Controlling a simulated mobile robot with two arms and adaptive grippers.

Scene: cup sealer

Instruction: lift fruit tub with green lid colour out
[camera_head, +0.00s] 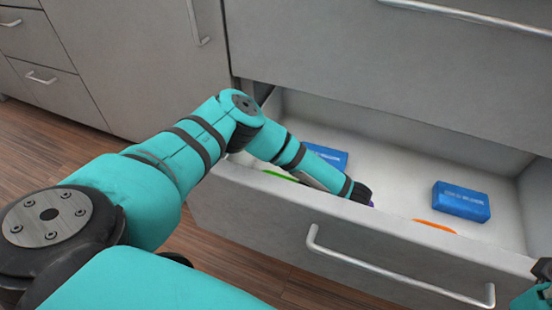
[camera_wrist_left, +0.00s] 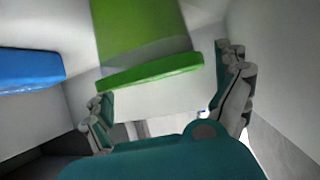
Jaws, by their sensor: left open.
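The fruit tub with the green lid (camera_wrist_left: 150,73) is in the upper middle of the left wrist view, with its pale side below the lid's rim. In the head view only a green sliver of it (camera_head: 280,176) shows behind the drawer front, left of my left forearm. My left gripper (camera_wrist_left: 165,78) is open, with one finger toward each side of the tub. I cannot tell whether the fingers touch it. In the head view the left fingers are hidden behind the drawer front. My right gripper is not clearly in view; only a teal and dark arm part shows at the lower right edge.
The open drawer (camera_head: 270,215) has a tall front with a bar handle (camera_head: 390,272). Inside are a blue box (camera_head: 462,201) at the right, another blue box (camera_head: 328,155) behind my forearm, an orange edge (camera_head: 437,226) and a purple bit (camera_head: 371,204). The drawer's middle floor is clear.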

